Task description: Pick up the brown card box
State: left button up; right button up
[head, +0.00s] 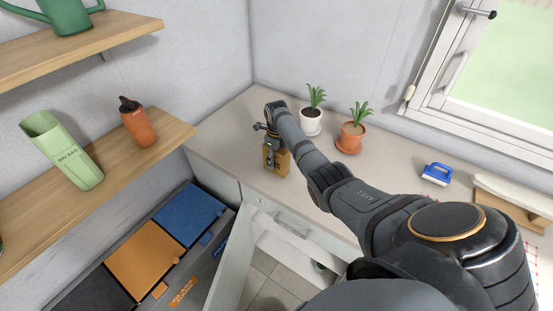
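The brown card box (278,165) stands on the light countertop near its front edge, left of the plant pots. My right gripper (270,150) is at the top of the box, reached by my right arm coming in from the lower right. The gripper's dark parts overlap the upper part of the box and hide some of it. The fingers are too small and covered to show whether they are closed on it. My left gripper is not in view.
A white potted plant (311,122) and a terracotta potted plant (352,132) stand right of the box. A blue-handled brush (437,174) lies further right. Colored bin lids (146,258) sit below left.

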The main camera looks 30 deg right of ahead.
jog(key=c, duration=0.7)
jog(key=shift+c, duration=0.2)
